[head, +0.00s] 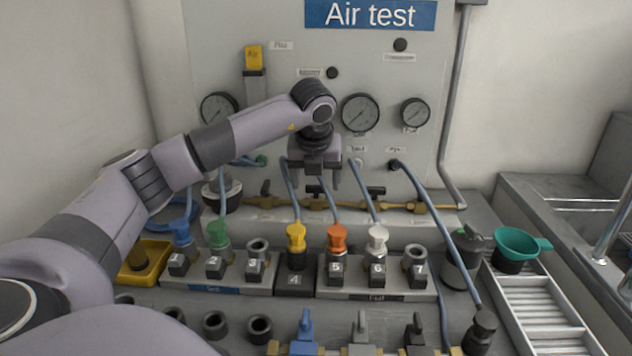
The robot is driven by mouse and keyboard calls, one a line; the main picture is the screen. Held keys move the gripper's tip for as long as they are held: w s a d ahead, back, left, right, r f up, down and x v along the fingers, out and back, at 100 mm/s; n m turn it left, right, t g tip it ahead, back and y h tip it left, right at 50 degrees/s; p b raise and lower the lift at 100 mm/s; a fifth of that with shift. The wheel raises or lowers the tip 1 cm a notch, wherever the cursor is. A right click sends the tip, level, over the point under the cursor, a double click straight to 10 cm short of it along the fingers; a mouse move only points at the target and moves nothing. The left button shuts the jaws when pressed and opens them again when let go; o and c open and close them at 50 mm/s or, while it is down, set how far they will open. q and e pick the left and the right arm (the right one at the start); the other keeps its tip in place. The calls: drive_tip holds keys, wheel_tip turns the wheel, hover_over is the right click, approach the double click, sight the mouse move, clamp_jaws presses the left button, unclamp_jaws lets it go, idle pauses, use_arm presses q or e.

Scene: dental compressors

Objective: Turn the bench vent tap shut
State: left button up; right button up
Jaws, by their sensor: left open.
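My left gripper (315,172) reaches in from the left and points down in front of the grey panel, with its two fingers apart and nothing visible between them. A brass pipe line (345,206) runs behind the numbered sockets. It carries a black-handled tap (316,190) just below the gripper, another on the right (375,191), and one on the left (266,189). At the front edge stand a blue-handled tap (305,328), a grey-handled tap (361,330) and a black-handled tap (414,332). I cannot read which tap is the bench vent. My right gripper is out of view.
Blue hoses run from the panel to yellow (296,236), orange (337,237) and white (377,237) connectors in numbered sockets. Gauges (360,112) sit on the panel. A green funnel (517,244) and a ribbed tray (540,310) are at the right. A yellow holder (143,262) stands left.

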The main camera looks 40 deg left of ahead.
use_arm(q)
drive_tip(key=shift+w+a+f, duration=0.15)
drive_tip(key=shift+f, duration=0.3)
drive_tip(key=c, duration=1.1)
drive_tip(key=shift+o, duration=0.2)
